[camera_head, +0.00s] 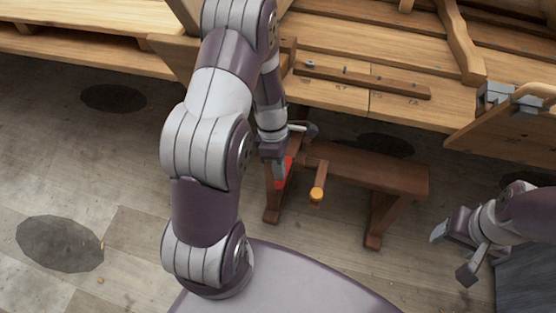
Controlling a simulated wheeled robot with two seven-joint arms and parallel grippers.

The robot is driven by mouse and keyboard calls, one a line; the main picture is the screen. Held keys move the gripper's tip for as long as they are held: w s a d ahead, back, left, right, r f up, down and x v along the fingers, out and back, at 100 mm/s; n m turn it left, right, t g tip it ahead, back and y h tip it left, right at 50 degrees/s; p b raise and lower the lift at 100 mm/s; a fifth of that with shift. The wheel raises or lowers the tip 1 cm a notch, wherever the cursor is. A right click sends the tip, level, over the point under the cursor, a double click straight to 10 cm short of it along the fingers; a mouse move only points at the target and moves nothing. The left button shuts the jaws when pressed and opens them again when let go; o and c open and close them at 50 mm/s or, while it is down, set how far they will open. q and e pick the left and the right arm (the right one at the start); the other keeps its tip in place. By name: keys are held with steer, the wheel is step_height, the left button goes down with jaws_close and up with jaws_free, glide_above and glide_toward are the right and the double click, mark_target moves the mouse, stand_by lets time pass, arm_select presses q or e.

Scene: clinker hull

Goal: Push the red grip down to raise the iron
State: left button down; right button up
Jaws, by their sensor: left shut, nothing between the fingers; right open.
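The red grip (287,173) shows as a small red patch at the left end of a brown wooden bench (365,168). My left gripper (280,174) is shut and empty, pointing down right at the red grip and covering part of it. Whether they touch cannot be told. A grey metal piece (311,130), perhaps the iron, shows just above the bench's left end, partly behind my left wrist. My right gripper (452,254) is open and empty at the lower right, apart from the bench.
A peg with an orange end (317,194) sticks out from the bench front. The planked wooden hull (340,45) rises behind the bench. A wooden board with grey clamps (500,95) stands at the right. Open floor (140,180) lies to the left.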

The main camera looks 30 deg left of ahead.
arm_select(q)
steer(key=x, duration=0.4)
steer(key=s+a+x, duration=0.1)
steer(key=x, duration=0.1)
steer(key=shift+s+d+f, duration=0.15)
steer(key=shift+s+d, duration=0.05)
steer(key=shift+s, duration=0.1)
steer(key=shift+f, duration=0.15)
steer(key=p, duration=0.8)
glide_toward(276, 189)
step_height(276, 189, up, 2)
steer(key=a, duration=0.1)
steer(key=shift+s+a+r, duration=0.1)
steer(key=shift+s+r, duration=0.1)
